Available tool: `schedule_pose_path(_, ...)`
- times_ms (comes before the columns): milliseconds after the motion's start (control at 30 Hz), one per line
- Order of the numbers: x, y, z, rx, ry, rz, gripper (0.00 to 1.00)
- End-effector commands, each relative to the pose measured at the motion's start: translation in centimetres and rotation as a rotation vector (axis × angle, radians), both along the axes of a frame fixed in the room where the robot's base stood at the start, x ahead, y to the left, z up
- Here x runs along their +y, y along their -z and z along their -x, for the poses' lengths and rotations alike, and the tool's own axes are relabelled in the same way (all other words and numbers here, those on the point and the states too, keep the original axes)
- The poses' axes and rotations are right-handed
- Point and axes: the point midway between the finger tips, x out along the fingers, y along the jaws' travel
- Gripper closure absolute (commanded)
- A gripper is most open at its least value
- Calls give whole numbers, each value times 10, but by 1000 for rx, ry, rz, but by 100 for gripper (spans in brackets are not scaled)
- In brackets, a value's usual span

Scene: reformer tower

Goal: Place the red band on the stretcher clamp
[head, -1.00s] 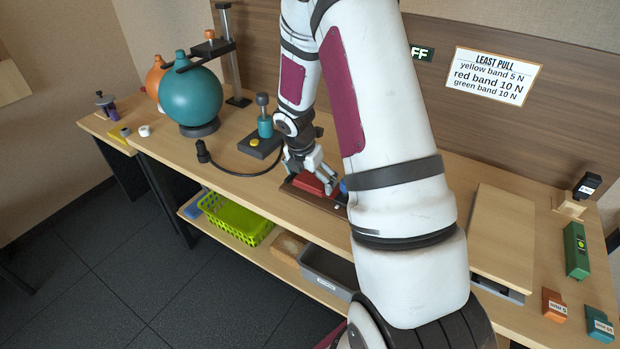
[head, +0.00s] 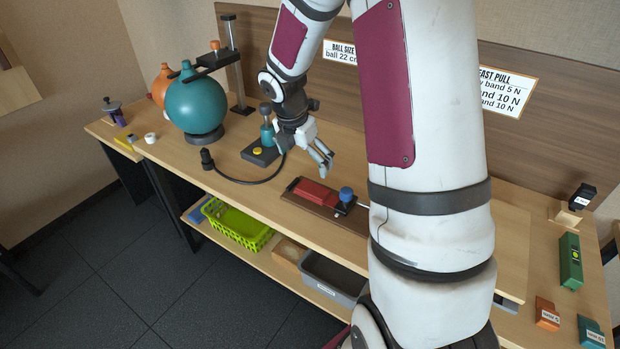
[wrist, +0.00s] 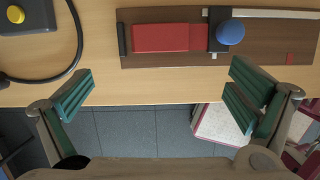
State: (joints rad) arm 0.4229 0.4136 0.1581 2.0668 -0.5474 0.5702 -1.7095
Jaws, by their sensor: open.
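The red band (head: 314,192) lies flat on the brown stretcher board (head: 294,197) on the bench. In the wrist view the red band (wrist: 168,38) reaches from a dark end bar (wrist: 122,40) at left to a dark clamp block (wrist: 219,30) with a blue knob (wrist: 230,32). The blue knob (head: 346,194) also shows in the head view, at the band's right end. My gripper (head: 325,166) is open and empty, above the bench and apart from the board. In the wrist view its fingers (wrist: 160,92) are spread wide, with the bench edge between them.
A pump with a yellow button (head: 258,151) and its black hose (head: 235,181) stand left of the board. A teal ball (head: 197,105) stands farther left. A green basket (head: 238,223) and grey bin (head: 333,277) sit on the lower shelf. My arm hides part of the right bench.

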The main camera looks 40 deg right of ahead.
Motion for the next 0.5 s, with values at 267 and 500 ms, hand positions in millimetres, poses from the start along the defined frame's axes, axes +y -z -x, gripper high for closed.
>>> schedule_pose_path(267,44,-87,49,-154,433,-26,0)
schedule_pose_path(500,93,-146,121,-301,919,-134,0)
